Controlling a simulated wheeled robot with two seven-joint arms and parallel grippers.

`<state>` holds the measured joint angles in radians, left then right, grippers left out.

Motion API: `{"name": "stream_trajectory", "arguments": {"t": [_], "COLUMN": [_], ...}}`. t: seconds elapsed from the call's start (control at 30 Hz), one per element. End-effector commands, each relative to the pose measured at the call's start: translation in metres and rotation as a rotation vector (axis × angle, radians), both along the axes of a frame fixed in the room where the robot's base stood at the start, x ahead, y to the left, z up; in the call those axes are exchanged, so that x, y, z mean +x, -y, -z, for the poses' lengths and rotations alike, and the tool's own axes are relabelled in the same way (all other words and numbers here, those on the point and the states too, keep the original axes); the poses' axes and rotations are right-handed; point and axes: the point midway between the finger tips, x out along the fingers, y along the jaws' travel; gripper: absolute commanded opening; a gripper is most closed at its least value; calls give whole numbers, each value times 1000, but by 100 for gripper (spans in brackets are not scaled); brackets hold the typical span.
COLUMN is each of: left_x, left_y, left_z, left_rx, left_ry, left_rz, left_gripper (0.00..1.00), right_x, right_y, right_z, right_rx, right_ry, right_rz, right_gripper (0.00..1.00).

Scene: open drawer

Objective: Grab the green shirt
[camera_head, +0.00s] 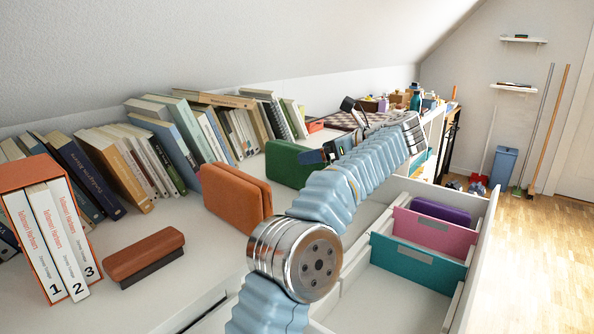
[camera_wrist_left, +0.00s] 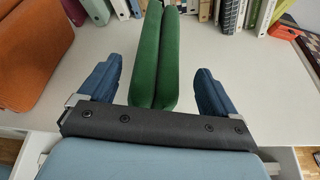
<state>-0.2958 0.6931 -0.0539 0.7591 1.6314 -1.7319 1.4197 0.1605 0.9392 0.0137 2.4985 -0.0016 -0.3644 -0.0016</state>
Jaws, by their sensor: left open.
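The green shirt shows as a folded green bundle (camera_head: 290,163) standing upright on the white top, partly hidden behind my arm. In the left wrist view the green shirt (camera_wrist_left: 158,50) has two folded halves side by side, lying lengthwise between the fingers. My left gripper (camera_head: 325,152) is open at the shirt's right side in the head view. In the left wrist view the two blue fingers of the left gripper (camera_wrist_left: 157,88) stand on either side of the shirt, with a visible gap on each side. My right gripper is not in view.
A folded orange bundle (camera_head: 236,196) stands left of the shirt. Rows of books (camera_head: 150,160) line the wall behind. An open drawer (camera_head: 388,295) with teal and pink dividers extends at right.

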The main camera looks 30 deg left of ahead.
Motion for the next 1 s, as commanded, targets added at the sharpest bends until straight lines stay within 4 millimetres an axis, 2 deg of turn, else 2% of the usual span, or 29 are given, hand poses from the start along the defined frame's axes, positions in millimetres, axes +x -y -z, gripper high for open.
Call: {"name": "stream_trajectory", "arguments": {"t": [0.1, 0.2, 0.47, 0.87, 1.0], "left_x": [-1, 1, 1, 1, 1], "left_y": [-19, -28, -31, -31, -31], "left_z": [9, 13, 14, 14, 13], "left_rx": [0, 0, 0, 0, 0], "left_ry": [-2, -1, -1, -1, 0], "left_rz": [-2, -1, 0, 0, 0], "left_gripper": [92, 92, 92, 31, 31], "right_x": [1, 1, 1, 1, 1], "right_y": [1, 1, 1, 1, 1], "right_z": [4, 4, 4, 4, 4], "right_rx": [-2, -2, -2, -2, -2], "right_ry": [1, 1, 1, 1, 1], "right_rz": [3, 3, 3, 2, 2], "right_gripper": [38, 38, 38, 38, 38]}}
